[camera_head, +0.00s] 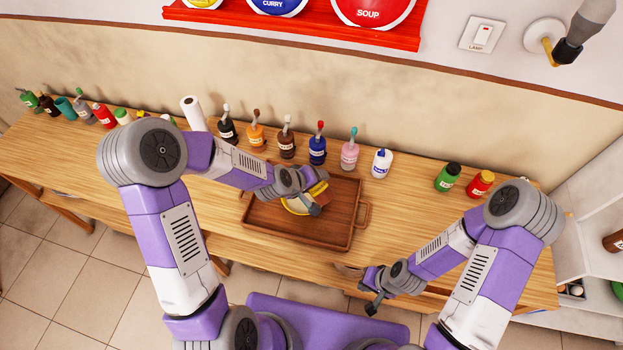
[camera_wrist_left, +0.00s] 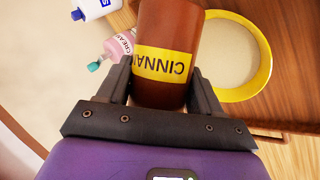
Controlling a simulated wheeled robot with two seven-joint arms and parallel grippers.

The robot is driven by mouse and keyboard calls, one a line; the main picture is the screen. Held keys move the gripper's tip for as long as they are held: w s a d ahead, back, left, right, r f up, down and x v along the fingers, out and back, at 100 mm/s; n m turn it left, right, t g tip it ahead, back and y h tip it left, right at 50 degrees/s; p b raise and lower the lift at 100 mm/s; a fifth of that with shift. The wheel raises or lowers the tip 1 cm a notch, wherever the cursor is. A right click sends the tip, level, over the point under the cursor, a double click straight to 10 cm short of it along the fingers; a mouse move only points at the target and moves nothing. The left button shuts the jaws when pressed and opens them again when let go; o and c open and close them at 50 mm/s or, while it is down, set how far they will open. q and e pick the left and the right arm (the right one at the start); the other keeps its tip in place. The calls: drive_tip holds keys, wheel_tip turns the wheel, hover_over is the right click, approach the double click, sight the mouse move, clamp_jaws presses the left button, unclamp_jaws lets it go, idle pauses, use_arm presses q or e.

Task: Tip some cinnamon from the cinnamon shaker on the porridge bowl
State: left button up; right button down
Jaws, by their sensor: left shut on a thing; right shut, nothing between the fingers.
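My left gripper (camera_head: 309,201) is shut on the cinnamon shaker (camera_wrist_left: 172,28), a brown cylinder with a yellow label whose text reads upside down in the left wrist view. The shaker's far end is cut off there. The porridge bowl (camera_wrist_left: 266,62) is yellow with pale porridge (camera_wrist_left: 222,52) inside, beside the shaker in that view. In the head view the bowl (camera_head: 291,207) is on the brown tray, partly hidden by my left gripper; the shaker (camera_head: 314,209) shows at the bowl's right side. My right gripper (camera_head: 372,302) is shut and empty near the table's front edge.
The wooden tray (camera_head: 335,237) lies on the long table (camera_head: 410,190). Several pump bottles stand behind it, including a pink one (camera_head: 349,156) and a blue one (camera_head: 318,150). A green-and-black jar (camera_head: 447,178) and a red jar (camera_head: 480,184) stand to the right. Table right of the tray is clear.

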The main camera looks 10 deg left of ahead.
use_arm(q)
drive_tip(key=shift+f+n+g+h, duration=0.35)
drive_tip(key=shift+n+g+h, duration=0.15)
drive_tip(key=shift+g+h, duration=0.15)
drive_tip(key=shift+f+n+h+b, duration=0.15)
drive_tip(key=shift+n+h+b, duration=0.2)
drive_tip(key=shift+h, duration=0.3)
drive_tip(key=h, duration=0.1)
drive_tip(key=n+g+h, duration=0.1)
drive_tip(key=shift+s+d+g+h, duration=0.1)
drive_tip(key=shift+d+g+h, duration=0.05)
drive_tip(key=shift+g+h, duration=0.15)
drive_tip(key=shift+r+n+g+h, duration=0.25)
drive_tip(key=shift+n+h, duration=0.2)
drive_tip(key=shift+h, duration=0.35)
drive_tip(key=shift+s+d+f+m+y, duration=0.15)
drive_tip(key=shift+m+y, duration=0.35)
drive_tip(key=shift+y, duration=0.5)
drive_tip(key=shift+f, duration=0.1)
drive_tip(key=shift+t, duration=0.4)
drive_tip(key=shift+f+m+t+y+b, duration=0.15)
drive_tip(key=shift+m+t+y+b, duration=0.3)
drive_tip(key=shift+y, duration=0.45)
